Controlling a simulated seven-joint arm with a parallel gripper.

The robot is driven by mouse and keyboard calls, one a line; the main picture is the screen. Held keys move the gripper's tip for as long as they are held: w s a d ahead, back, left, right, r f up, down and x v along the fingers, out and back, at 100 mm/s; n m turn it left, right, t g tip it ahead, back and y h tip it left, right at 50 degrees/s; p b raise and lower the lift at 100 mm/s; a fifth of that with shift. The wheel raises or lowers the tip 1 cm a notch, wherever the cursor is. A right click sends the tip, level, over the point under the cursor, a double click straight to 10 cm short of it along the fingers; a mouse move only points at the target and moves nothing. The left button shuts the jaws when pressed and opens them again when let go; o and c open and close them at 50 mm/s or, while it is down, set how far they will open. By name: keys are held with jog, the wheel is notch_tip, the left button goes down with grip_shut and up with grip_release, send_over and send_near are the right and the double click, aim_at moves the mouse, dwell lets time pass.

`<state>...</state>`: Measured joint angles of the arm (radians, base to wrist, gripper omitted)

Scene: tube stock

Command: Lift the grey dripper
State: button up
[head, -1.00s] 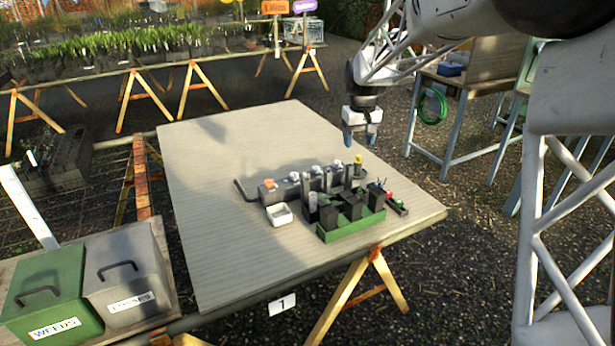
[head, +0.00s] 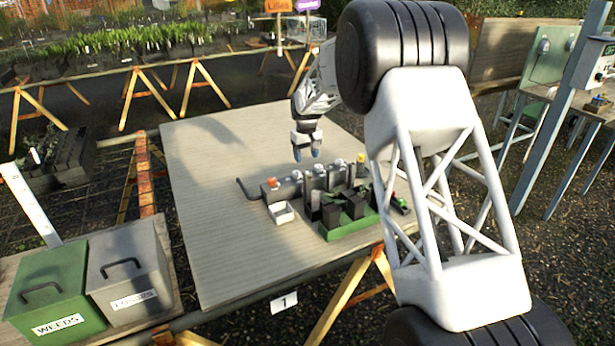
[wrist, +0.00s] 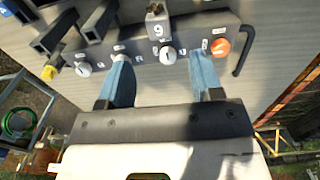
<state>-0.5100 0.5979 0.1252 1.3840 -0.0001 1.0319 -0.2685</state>
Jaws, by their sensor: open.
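A grey rail (head: 285,190) on the table carries a row of small round pieces: an orange one (head: 272,182) at one end, several pale grey-white ones and a yellow one (head: 360,158) at the other end. I cannot tell for sure which is the grey dripper; a pale grey piece (wrist: 167,53) sits between my fingers in the wrist view, near a block marked 9 (wrist: 157,25). My gripper (head: 306,154) is open and empty, with blue fingers pointing down above the rail. In the wrist view the gripper (wrist: 160,65) spans that pale piece without visible contact.
A green tray (head: 352,228) with upright dark square tubes stands in front of the rail. A bent dark rod (head: 245,192) extends from the rail's left end. The table's left half (head: 215,240) is clear.

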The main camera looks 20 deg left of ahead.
aim_at(306, 173)
jog(key=shift+w+a+f, duration=0.1)
jog(key=shift+a+f, duration=0.2)
jog(key=shift+a, duration=0.1)
jog(key=shift+f, duration=0.1)
jog(key=shift+f, duration=1.2)
jog(key=shift+d+f, duration=0.1)
jog(key=shift+d+f, duration=0.2)
jog(key=shift+f, duration=2.3)
jog(key=c, duration=1)
